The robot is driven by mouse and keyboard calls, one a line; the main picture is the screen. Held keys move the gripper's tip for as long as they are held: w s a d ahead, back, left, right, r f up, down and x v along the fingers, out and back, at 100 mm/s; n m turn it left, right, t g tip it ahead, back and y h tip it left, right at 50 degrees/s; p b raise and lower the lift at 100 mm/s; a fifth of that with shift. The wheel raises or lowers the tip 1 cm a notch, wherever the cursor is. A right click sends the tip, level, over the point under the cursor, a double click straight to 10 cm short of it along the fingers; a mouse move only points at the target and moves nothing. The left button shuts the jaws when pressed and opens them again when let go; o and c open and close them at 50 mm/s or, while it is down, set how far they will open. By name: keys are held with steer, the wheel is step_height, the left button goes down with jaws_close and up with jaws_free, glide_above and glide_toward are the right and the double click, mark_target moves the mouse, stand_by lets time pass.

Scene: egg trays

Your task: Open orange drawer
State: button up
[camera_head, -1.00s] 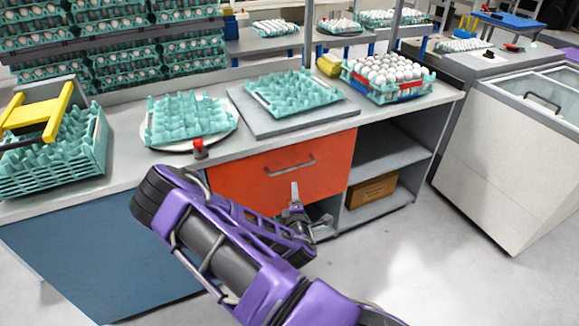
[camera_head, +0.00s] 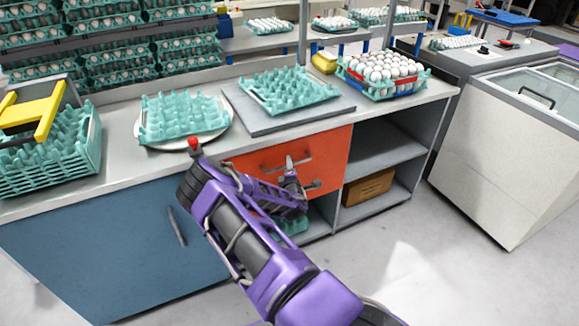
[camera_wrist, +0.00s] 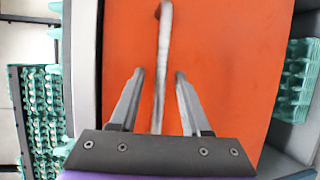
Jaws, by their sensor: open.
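The orange drawer (camera_head: 332,150) is under the counter, its front flush with the cabinet, so it looks shut. Its metal handle (camera_wrist: 163,45) runs up the middle of the wrist view across the orange front (camera_wrist: 220,60). My gripper (camera_wrist: 159,74) is open, with one finger on each side of the handle in that view. I cannot tell whether the fingers touch it or how deep they reach. In the head view my gripper (camera_head: 289,163) is in front of the drawer at handle height, and it and my arm partly hide the handle and the drawer's left part.
The counter (camera_head: 400,106) above holds teal egg trays (camera_head: 185,117) and a full egg crate (camera_head: 383,72). A blue cabinet door (camera_head: 110,240) is left of the drawer. Open shelves with a cardboard box (camera_head: 368,188) are to its right. The floor in front looks clear.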

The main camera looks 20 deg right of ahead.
steer(key=shift+w+d+f, duration=0.15)
steer(key=shift+w+d, duration=0.05)
steer(key=shift+w, duration=0.4)
jaws_close()
stand_by(1.1)
